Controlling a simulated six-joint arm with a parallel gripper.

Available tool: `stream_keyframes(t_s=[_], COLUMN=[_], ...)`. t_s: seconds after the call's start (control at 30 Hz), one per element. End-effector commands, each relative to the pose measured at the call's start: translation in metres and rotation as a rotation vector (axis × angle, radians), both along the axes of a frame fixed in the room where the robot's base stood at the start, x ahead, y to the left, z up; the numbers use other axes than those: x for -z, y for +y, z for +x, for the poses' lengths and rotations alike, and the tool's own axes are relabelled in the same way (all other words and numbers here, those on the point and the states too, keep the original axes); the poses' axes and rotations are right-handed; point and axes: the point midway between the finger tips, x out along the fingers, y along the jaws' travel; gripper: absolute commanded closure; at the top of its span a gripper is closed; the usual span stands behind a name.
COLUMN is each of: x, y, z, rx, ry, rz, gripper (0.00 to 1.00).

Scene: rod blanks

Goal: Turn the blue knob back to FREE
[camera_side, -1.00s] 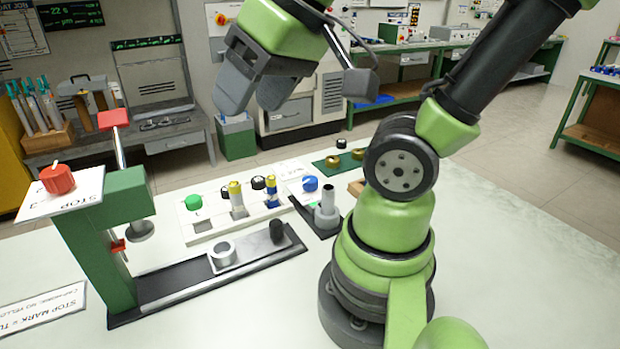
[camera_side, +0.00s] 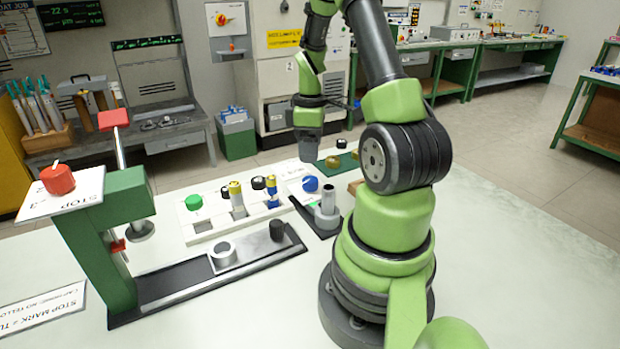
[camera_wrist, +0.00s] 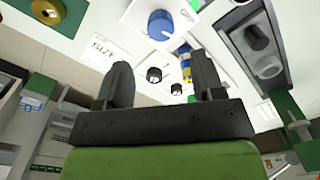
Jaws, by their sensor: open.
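The blue knob (camera_side: 310,184) sits on a white plate (camera_side: 297,172) near the middle of the table. In the wrist view the blue knob (camera_wrist: 160,25) shows at the top centre, with a white mark on it; I cannot read a setting. My gripper (camera_side: 307,150) is above and beside the knob in the side view, apart from it as far as I can see. In the wrist view my gripper (camera_wrist: 160,80) is open, with nothing between its two dark fingers, and the knob lies beyond the fingertips.
A white rack (camera_side: 220,222) with a green knob (camera_side: 193,202) and yellow- and blue-banded rods stands left of the blue knob. A grey post (camera_side: 327,212) stands close in front. A green board (camera_side: 325,162) with brass rings lies behind. A green press (camera_side: 92,250) stands left.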

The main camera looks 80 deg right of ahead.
Motion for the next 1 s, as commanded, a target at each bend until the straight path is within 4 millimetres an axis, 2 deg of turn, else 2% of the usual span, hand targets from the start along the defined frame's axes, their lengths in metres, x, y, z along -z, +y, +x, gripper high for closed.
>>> stream_keyframes(t_s=[0.2,0.4,0.6,0.83,0.87,1.0], x=[0.043,0.072,0.083,0.083,0.083,0.083], y=[0.002,0.001,0.001,0.001,0.001,0.001], z=[0.0,0.0,0.0,0.0,0.0,0.0], rx=[-0.001,0.0,0.002,0.002,0.002,0.001], ry=[0.004,0.001,0.0,-0.001,-0.001,-0.001], rz=[0.006,0.003,0.001,0.0,0.0,0.0], gripper=[0.38,0.38,0.38,0.38,0.43,0.75])
